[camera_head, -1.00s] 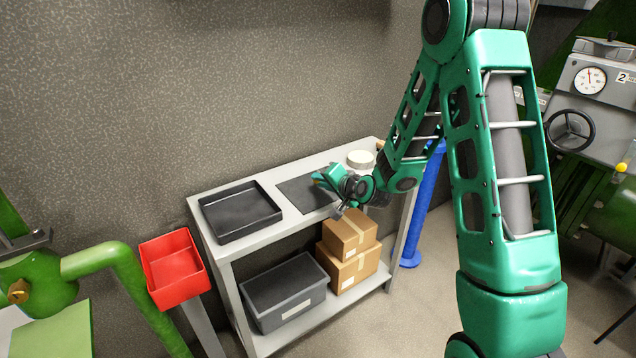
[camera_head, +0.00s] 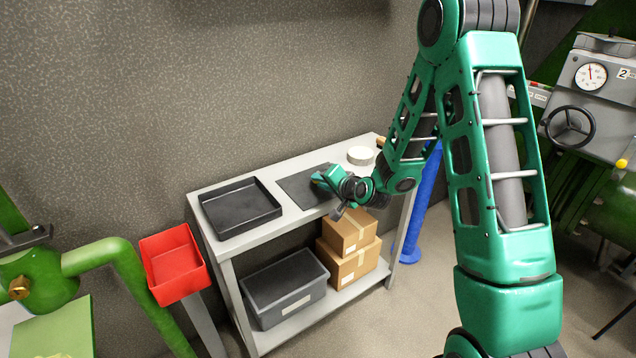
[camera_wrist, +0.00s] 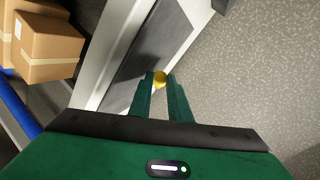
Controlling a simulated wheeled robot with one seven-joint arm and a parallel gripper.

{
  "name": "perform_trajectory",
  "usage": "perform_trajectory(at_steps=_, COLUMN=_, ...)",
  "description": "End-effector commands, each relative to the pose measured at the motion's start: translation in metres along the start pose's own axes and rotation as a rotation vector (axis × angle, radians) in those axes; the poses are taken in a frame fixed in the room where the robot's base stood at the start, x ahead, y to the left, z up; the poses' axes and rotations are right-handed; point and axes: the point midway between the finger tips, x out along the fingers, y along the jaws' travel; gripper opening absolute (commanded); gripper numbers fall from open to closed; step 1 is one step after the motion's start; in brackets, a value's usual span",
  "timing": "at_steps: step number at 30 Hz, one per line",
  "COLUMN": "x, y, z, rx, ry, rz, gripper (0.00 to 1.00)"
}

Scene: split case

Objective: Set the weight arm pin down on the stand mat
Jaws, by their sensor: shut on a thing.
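The stand mat (camera_head: 297,187) is a dark grey rectangle on the top of a grey shelf stand, and it also shows in the wrist view (camera_wrist: 160,40). My gripper (camera_head: 318,179) is over the mat in the head view. In the wrist view my gripper (camera_wrist: 160,84) is shut on a small yellow, rounded piece, the weight arm pin (camera_wrist: 160,77). Only its end shows between the fingertips; the rest is hidden. I cannot tell whether the pin touches the mat.
A black tray (camera_head: 240,211) sits left of the mat, and a white round roll (camera_head: 361,155) sits right of it. Cardboard boxes (camera_head: 350,265) and a grey bin (camera_head: 284,290) stand on the lower shelf. A red bin (camera_head: 173,266) is left of the stand.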

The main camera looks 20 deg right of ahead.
Motion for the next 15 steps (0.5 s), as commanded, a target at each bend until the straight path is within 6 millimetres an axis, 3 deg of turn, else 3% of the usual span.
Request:
perform_trajectory(at_steps=4, x=0.0011, y=0.0021, z=0.001, rx=0.0, ry=0.0, rz=0.0, gripper=0.0)
perform_trajectory(at_steps=5, x=0.0012, y=0.0021, z=0.001, rx=0.0, ry=0.0, rz=0.0, gripper=0.19)
perform_trajectory(at_steps=7, x=0.0011, y=0.0022, z=0.0009, rx=-0.001, ry=0.001, rz=0.0, gripper=0.36)
perform_trajectory(at_steps=8, x=0.0011, y=0.0025, z=0.0009, rx=-0.001, ry=0.001, rz=0.001, gripper=0.39)
perform_trajectory(at_steps=15, x=0.0007, y=0.0062, z=0.0009, rx=-0.002, ry=0.0, rz=0.008, gripper=0.39)
